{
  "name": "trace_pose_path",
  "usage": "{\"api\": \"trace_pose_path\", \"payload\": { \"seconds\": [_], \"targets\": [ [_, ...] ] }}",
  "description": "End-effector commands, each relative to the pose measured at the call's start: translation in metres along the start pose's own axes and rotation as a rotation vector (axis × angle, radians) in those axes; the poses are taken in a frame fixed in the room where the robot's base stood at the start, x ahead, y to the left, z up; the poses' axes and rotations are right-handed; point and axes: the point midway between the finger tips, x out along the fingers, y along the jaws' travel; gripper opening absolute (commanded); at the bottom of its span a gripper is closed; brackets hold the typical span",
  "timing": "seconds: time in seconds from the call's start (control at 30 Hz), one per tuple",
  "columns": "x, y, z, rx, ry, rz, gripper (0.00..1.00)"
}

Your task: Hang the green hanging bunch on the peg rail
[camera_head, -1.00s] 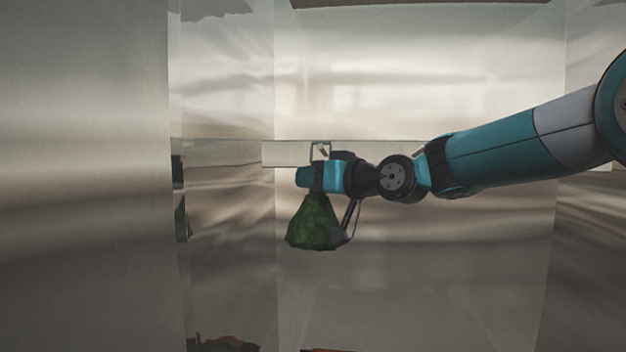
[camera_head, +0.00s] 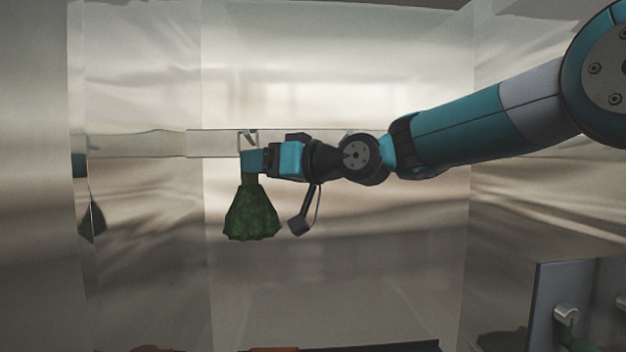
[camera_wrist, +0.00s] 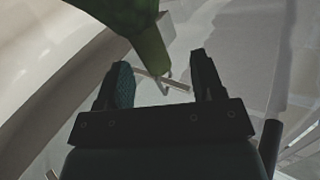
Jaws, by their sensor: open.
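The green hanging bunch (camera_head: 252,215) hangs upright, narrow neck up, just below the pale peg rail (camera_head: 213,144) on the back wall. A thin metal loop (camera_head: 242,140) shows at the rail above it. My gripper (camera_head: 256,160) is level with the top of the bunch, open, its tip hiding the upper neck. In the wrist view the bunch (camera_wrist: 148,45) reaches down from the top, its tapered end at a thin metal bar (camera_wrist: 165,82) ahead of the open fingers (camera_wrist: 160,66). I cannot tell whether it touches a finger.
Shiny metal walls stand close on the left and behind. A grey panel (camera_head: 545,300) with a metal knob and a green piece stands at lower right. Dark and orange-red things (camera_head: 270,349) show at the bottom edge. The space below the bunch is clear.

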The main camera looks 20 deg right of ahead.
Motion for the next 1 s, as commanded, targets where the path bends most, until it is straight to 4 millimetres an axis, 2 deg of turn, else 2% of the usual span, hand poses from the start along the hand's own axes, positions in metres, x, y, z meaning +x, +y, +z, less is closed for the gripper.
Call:
{"api": "trace_pose_path", "payload": {
  "seconds": [0.03,0.2,0.4,0.6,0.77,0.87,0.97,1.0],
  "targets": [
    [-0.015,0.003,0.006,-0.002,0.005,0.005,0.62],
    [-0.058,0.002,0.005,-0.003,0.004,0.005,0.62],
    [-0.096,0.002,0.003,-0.001,0.002,0.004,0.62],
    [-0.112,0.001,0.001,0.0,0.0,0.0,0.62],
    [-0.113,-0.002,0.005,0.004,-0.014,-0.001,0.62],
    [-0.111,-0.011,0.032,0.026,-0.095,0.003,0.62],
    [-0.113,-0.03,0.088,0.066,-0.266,0.011,0.62],
    [-0.117,-0.04,0.116,0.083,-0.352,0.015,0.62]
  ]
}}
